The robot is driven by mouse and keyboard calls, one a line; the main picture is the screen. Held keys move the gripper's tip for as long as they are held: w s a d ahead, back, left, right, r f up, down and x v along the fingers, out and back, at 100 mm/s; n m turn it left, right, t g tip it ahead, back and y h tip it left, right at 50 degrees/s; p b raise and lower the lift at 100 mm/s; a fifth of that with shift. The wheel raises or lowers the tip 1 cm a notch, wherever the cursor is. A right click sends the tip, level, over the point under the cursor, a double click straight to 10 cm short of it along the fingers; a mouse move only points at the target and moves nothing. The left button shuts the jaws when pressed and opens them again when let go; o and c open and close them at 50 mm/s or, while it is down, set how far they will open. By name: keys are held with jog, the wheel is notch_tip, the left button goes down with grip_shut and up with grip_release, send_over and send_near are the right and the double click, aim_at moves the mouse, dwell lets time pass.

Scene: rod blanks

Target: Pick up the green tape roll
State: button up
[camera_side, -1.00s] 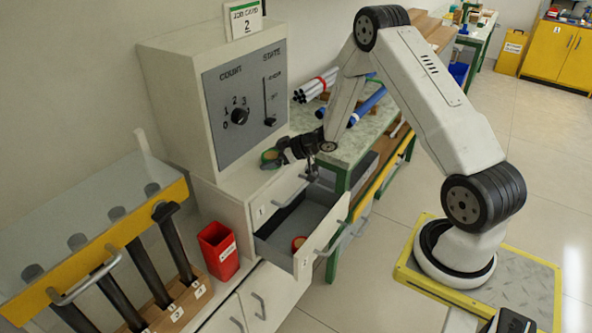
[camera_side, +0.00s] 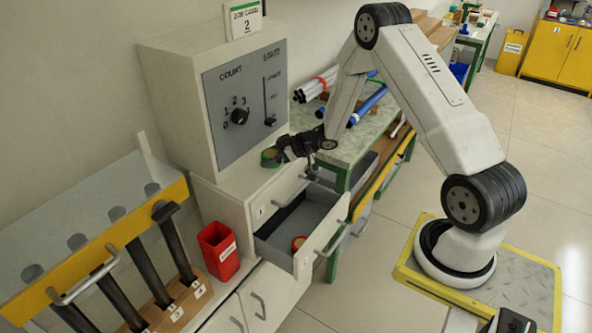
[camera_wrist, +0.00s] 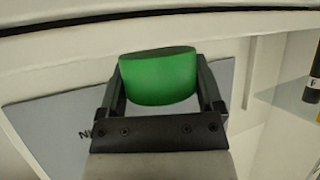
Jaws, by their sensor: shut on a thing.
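The green tape roll (camera_wrist: 160,77) is between the two fingers of my gripper (camera_wrist: 162,95) in the wrist view, with a finger against each side. In the side view the tape roll (camera_side: 270,157) shows at the tip of my gripper (camera_side: 279,153), just above or on the white cabinet top beside the control panel. I cannot tell whether it is clear of the surface. My gripper is shut on it.
The open drawer (camera_side: 300,225) below holds a red roll (camera_side: 298,243). The control box (camera_side: 245,105) stands right behind my gripper. A red bin (camera_side: 219,250) and a rack with black tubes (camera_side: 95,255) are to the left. A green-framed bench (camera_side: 360,140) is to the right.

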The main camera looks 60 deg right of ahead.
jog(key=shift+r, duration=0.75)
jog(key=s+a+r, duration=0.3)
jog(key=s+r, duration=0.8)
jog(key=s, duration=0.2)
jog(key=shift+s+a, duration=0.15)
jog(key=shift+s, duration=0.15)
